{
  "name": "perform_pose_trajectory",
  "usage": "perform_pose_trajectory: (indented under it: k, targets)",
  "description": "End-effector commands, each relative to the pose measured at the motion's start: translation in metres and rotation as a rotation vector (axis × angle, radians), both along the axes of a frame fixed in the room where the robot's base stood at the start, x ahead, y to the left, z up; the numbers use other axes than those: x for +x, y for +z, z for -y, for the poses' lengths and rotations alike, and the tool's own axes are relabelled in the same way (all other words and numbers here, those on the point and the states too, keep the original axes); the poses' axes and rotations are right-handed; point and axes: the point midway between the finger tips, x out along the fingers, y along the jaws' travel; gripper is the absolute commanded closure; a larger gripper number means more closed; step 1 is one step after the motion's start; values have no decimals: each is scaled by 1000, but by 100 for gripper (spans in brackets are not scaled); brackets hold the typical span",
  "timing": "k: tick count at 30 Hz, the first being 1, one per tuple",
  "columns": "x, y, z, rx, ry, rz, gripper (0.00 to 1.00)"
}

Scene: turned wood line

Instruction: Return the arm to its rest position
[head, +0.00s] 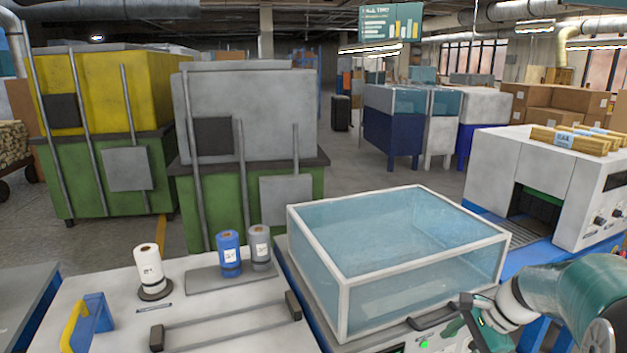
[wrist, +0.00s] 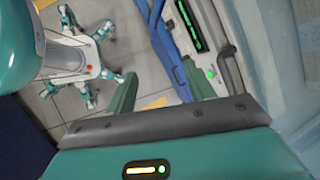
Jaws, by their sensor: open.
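My gripper (head: 472,328) is at the lower right of the head view, in front of the near right corner of a clear-lidded, white-framed machine. My teal and white arm reaches in from the right edge, bent at the wrist. In the wrist view my gripper (wrist: 160,90) shows two green fingers set apart with nothing between them. Beyond them are a blue frame edge, a grey panel with a green light, and the floor. Part of my arm and my legged body show at the upper left there. Some of the arm is outside the head view.
The clear-lidded machine (head: 348,284) stands close to my arm. A white machine (head: 545,175) with wood bundles (head: 570,140) on top stands at right. A white worktop (head: 215,318) holds white, blue and grey rolls. Green cabinets stand behind at left. Open floor shows at centre back.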

Motion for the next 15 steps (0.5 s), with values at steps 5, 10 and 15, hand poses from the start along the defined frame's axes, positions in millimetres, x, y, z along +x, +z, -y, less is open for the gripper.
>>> perform_pose_trajectory:
  k: [5,10,15]
  targets:
    - [-29,39,-51,-186,264,104,46]
    - [-63,65,-89,-354,511,204,46]
    - [-99,84,-119,-518,756,311,46]
